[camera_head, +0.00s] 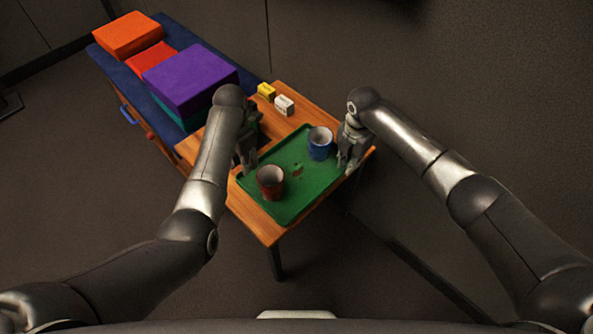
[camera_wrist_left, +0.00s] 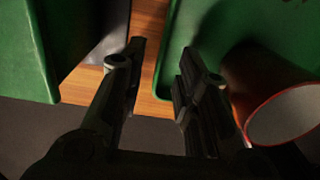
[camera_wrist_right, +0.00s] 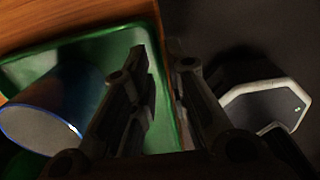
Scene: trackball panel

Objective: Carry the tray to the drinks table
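The green tray (camera_head: 287,209) lies flat on the wooden table (camera_head: 261,229). It carries a red cup (camera_head: 270,183), a blue cup (camera_head: 320,143) and a small item (camera_head: 297,169) too small to make out. My left gripper (camera_head: 247,167) is at the tray's left edge; in the left wrist view its fingers (camera_wrist_left: 160,48) stand apart with the tray rim between them. My right gripper (camera_head: 347,168) is at the right edge; in the right wrist view its fingers (camera_wrist_right: 158,50) are a little apart around the rim. I cannot tell which table is the drinks table.
A yellow box (camera_head: 266,91) and a white box (camera_head: 284,105) stand behind the tray. A blue-topped bench (camera_head: 122,76) adjoins at the back left, with orange (camera_head: 128,35), red (camera_head: 150,57) and purple (camera_head: 190,78) blocks. A wall is close on the right.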

